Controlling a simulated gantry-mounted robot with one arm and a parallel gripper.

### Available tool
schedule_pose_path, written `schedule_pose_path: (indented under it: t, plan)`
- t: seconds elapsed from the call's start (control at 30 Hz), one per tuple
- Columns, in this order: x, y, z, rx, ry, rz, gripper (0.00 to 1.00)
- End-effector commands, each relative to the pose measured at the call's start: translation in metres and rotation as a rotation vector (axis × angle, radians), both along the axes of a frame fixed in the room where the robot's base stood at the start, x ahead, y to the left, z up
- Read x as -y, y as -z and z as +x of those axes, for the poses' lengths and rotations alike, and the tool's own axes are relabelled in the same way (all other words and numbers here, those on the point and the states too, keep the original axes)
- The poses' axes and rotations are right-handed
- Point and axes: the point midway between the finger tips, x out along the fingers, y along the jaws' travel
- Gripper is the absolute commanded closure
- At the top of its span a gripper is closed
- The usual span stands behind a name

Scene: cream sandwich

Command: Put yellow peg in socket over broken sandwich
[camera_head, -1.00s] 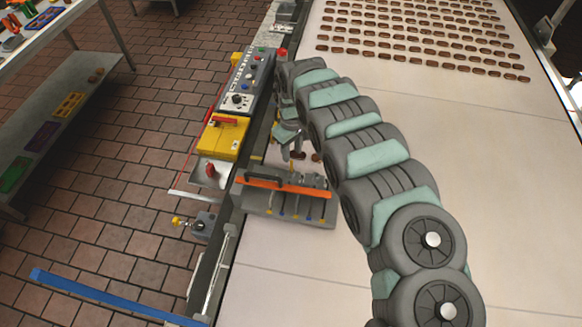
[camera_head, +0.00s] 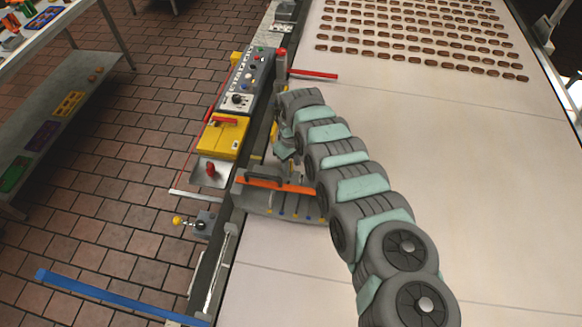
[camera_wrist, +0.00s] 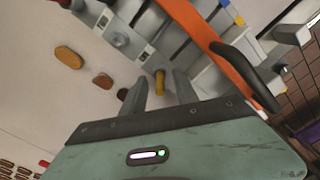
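The fixture (camera_head: 285,205) is a grey board with an orange bar (camera_head: 275,186) and a dark handle, at the left edge of the conveyor. In the wrist view the orange bar (camera_wrist: 215,42) runs beside grey blocks. A yellow peg (camera_wrist: 160,84) shows between the two fingers of my gripper (camera_wrist: 160,90). The fingers are apart, with a gap on each side of the peg. Tan sandwich pieces (camera_wrist: 69,57) and brown pieces (camera_wrist: 103,81) lie on the belt left of the fixture. In the head view my arm mostly hides my gripper and these pieces. I cannot tell which socket is over them.
A control panel (camera_head: 243,92) and a yellow box (camera_head: 222,138) line the conveyor's left side. A red bar (camera_head: 313,75) reaches over the belt. Rows of whole sandwiches (camera_head: 420,40) lie at the far end. The belt right of my arm is clear.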

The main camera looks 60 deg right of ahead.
Motion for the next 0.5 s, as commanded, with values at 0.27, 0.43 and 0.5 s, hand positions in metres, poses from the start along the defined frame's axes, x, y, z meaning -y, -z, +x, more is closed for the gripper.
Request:
schedule_pose_path:
  t: [0.27,0.43,0.5]
  plan:
    - [0.0001,-0.0002,0.0003,0.001,-0.001,0.0,0.74]
    - [0.0,-0.0002,0.0003,0.001,-0.001,0.0,0.88]
    - [0.0001,-0.0002,0.0004,0.001,-0.001,0.0,0.94]
